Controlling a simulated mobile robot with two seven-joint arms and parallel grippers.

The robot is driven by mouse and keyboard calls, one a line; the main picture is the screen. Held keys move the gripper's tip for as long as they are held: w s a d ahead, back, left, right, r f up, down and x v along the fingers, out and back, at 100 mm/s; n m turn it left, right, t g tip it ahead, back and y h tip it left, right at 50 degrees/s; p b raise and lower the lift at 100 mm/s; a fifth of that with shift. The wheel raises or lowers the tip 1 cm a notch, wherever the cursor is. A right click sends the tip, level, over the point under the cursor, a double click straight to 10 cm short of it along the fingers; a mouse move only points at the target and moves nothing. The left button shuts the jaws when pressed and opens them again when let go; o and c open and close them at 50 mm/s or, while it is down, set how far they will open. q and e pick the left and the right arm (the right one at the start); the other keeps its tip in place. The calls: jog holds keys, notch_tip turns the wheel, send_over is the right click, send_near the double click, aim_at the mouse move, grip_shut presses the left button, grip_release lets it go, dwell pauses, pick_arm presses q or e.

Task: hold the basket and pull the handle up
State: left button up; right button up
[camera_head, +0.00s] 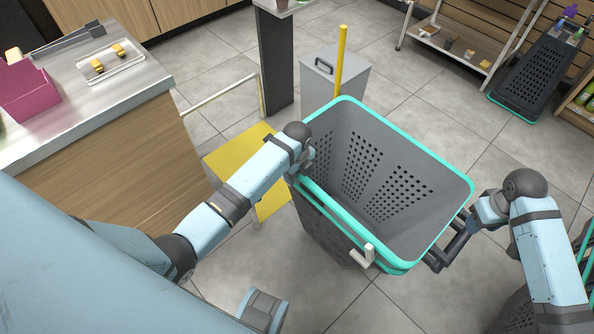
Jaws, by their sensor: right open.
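The grey basket (372,185) with a teal rim stands on the floor in the middle of the view. It is deep, has perforated walls and looks empty. A small pale L-shaped piece (369,256) sticks out at its near rim; I cannot tell if it is the handle. My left gripper (306,163) is at the basket's left rim; its fingers are mostly hidden, so its grip is unclear. My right gripper (446,252) is open beside the right near corner of the rim, its dark fingers close to the edge; contact is unclear.
A counter (150,82) with a pink box (27,92) and a clear tray (110,65) stands at left. Behind the basket are a grey bin (333,78), a yellow pole (341,60) and a yellow panel (225,160). Another dark basket (537,75) and shelves are at far right.

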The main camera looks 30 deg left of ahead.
pick_arm(q)
grip_shut()
dwell(1.2)
